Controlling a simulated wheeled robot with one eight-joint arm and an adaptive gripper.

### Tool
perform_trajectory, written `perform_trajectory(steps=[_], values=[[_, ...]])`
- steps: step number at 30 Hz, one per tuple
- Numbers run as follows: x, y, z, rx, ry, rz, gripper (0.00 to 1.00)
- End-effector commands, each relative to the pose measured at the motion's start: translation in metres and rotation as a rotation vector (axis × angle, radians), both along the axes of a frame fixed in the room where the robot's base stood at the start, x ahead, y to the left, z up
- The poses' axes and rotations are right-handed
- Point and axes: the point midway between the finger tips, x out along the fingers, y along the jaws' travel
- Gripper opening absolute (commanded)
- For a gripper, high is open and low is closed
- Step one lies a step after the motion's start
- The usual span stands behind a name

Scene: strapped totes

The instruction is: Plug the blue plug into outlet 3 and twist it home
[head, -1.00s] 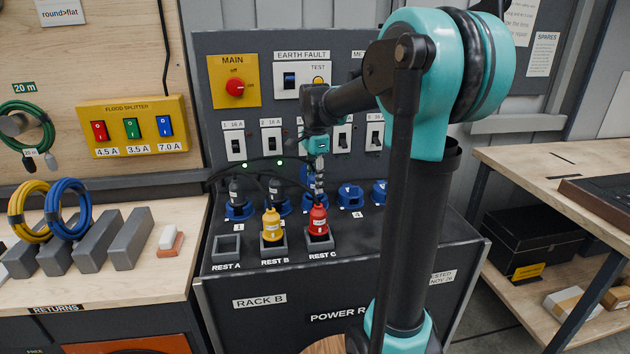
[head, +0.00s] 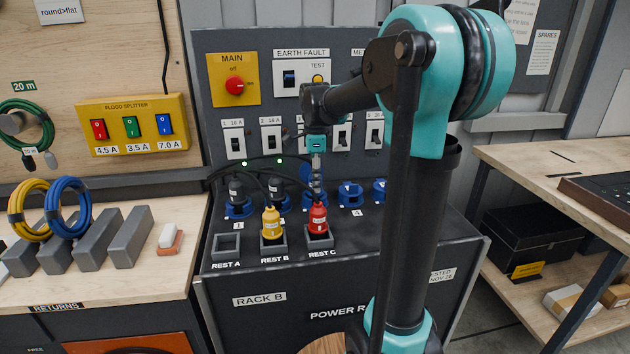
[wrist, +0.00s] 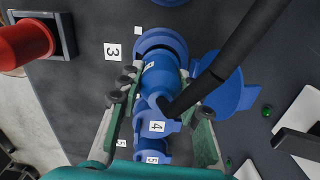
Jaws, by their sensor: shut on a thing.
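My gripper (wrist: 160,112) is shut on the blue plug (wrist: 160,76), with one finger on each side. In the wrist view the plug's far end overlaps the blue ring of outlet 3 (wrist: 160,40), beside the label 3. How deep it sits and how far it is twisted I cannot tell. A blue lid (wrist: 226,88) stands open beside it. A black cable crosses the wrist view. In the head view my gripper (head: 316,178) is above the outlet row, behind the red plug, and the blue plug is mostly hidden.
The yellow plug (head: 271,222) and red plug (head: 318,218) stand in rests B and C; rest A (head: 227,246) is empty. Dark plugs (head: 237,190) occupy the two left outlets, with green lights above. Outlet 4 (head: 350,195) is free. The breaker panel (head: 222,50) rises close behind my gripper.

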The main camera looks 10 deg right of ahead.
Motion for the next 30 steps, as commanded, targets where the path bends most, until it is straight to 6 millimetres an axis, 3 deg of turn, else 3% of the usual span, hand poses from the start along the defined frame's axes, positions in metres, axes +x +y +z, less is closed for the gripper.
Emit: perform_trajectory(steps=[5,14,22,30], values=[[0.0010,0.0020,0.0003,0.005,-0.003,-0.122,0.00],[0.0013,0.0021,0.0004,0.005,-0.003,-0.144,0.00],[0.0011,0.0019,0.0004,0.004,-0.003,-0.358,0.00],[0.0008,0.0015,0.0003,0.003,-0.002,-0.384,0.00]])
